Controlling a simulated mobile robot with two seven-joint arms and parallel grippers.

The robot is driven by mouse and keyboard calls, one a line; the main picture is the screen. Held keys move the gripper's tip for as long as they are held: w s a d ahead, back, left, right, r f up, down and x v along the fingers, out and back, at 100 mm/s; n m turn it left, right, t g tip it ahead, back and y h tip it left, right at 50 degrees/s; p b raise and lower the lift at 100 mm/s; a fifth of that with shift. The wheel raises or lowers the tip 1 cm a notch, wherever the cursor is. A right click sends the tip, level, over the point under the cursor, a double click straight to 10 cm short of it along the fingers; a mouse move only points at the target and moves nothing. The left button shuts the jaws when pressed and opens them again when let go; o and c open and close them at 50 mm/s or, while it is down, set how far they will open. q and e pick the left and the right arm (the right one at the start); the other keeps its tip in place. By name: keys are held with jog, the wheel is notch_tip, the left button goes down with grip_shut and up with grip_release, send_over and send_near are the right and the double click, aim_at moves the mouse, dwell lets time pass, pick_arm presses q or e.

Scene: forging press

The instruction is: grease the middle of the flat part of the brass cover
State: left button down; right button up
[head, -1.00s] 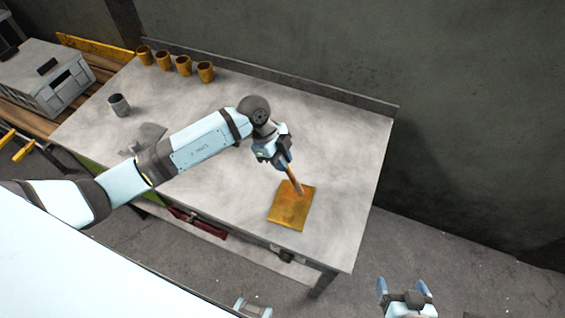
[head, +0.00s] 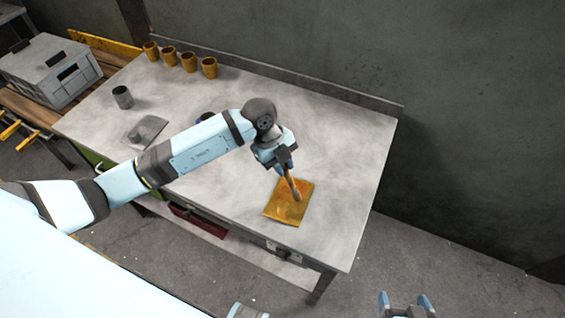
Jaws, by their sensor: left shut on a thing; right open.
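The brass cover (head: 284,216) lies flat near the front right edge of the table and looks like a thin orange-gold plate. My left gripper (head: 284,165) is above its far edge, shut on a brush-like tool with a brown wooden handle (head: 291,182). The tool slants down and its lower end (head: 298,195) is over or on the right middle of the cover. I cannot tell whether it touches. My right gripper (head: 405,304) is open and empty, off the table at the bottom of the view.
Several brass cups (head: 189,62) stand in a row at the back left of the grey table (head: 335,150). A grey cup (head: 122,97) and a flat grey piece (head: 146,132) are at the left. A grey box (head: 52,68) stands beyond. The table's right side is clear.

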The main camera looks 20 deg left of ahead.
dwell(0.5)
pick_arm(q)
jog(key=shift+f, duration=0.4)
dwell(0.3)
